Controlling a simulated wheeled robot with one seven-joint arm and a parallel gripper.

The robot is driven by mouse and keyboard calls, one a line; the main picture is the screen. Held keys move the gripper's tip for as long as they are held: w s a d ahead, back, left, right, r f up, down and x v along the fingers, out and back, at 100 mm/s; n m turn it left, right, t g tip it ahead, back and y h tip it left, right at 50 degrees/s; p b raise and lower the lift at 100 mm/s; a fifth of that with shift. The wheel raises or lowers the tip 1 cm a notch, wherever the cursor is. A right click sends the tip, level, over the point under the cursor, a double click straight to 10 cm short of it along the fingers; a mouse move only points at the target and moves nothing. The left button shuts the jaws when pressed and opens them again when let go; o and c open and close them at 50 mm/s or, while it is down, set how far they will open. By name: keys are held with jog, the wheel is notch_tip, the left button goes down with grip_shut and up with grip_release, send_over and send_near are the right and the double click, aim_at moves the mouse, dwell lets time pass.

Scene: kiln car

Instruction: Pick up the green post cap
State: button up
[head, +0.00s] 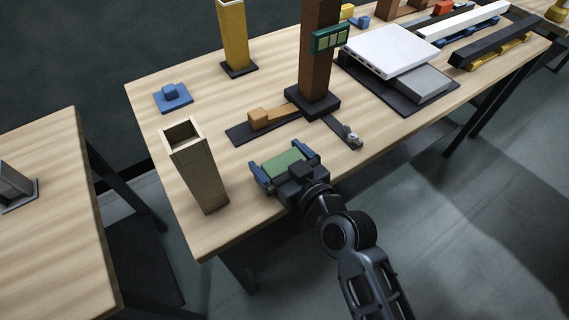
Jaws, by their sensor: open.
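The green post cap (287,162) shows as a flat green piece near the table's front edge. My gripper (276,158) reaches in from the lower right, with its blue-sided fingers open on either side of the green piece. The gripper body hides the near part of the cap. I cannot tell whether the fingers touch it or how high it is above the tabletop.
A hollow beige post (200,175) stands close left of my gripper. Behind are a blue cap-like piece (174,98), a yellow post (234,38), a brown column (318,65) with a green panel (331,39), and an orange block (265,117). A white slab (388,50) lies right.

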jog(key=shift+c, duration=0.5)
jog(key=c, duration=0.7)
jog(key=shift+c, duration=0.2)
